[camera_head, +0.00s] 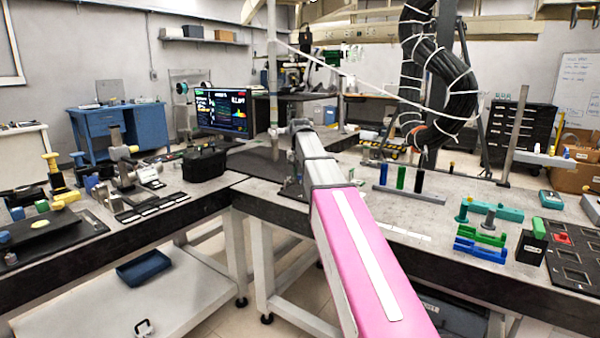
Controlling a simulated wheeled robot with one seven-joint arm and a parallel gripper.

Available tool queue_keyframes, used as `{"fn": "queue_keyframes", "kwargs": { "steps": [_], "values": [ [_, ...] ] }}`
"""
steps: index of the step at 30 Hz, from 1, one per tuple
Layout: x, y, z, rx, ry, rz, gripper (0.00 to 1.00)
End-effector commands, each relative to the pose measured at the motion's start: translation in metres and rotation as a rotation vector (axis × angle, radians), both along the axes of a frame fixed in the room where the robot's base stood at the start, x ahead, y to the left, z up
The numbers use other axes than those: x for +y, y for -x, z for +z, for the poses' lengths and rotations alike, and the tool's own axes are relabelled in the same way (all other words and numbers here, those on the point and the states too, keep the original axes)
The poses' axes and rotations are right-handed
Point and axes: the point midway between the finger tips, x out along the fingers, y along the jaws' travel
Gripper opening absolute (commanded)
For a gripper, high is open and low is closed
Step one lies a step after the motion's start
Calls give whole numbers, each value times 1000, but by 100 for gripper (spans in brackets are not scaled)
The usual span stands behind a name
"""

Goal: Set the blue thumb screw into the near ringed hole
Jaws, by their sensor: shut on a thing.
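My pink and grey arm reaches from the bottom of the picture toward the middle of the grey workbench (460,193). I cannot make out the fingers of my gripper; the far end of the arm hides what is at or behind it. I cannot single out the task's blue thumb screw. A blue post (383,174) stands beside a green and a black one on a light bar. A small blue knob (5,237) shows at the far left edge. I cannot make out a ringed hole.
At right stand teal, green and blue brackets (482,248), a black box with a green top (531,247) and a dark tray with recesses (575,262). A thick black cable bundle (437,85) hangs over the bench. A monitor (222,110) stands behind the left bench.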

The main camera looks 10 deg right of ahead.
Motion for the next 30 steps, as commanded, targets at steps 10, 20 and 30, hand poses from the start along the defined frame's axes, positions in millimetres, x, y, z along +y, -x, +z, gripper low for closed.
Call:
{"fn": "queue_keyframes", "kwargs": {
  "steps": [10,20,30],
  "values": [
    [0,0,-25,0,0,1,1],
    [0,0,-26,0,0,1,1],
    [0,0,-37,-1,0,1,1]
  ]
}}
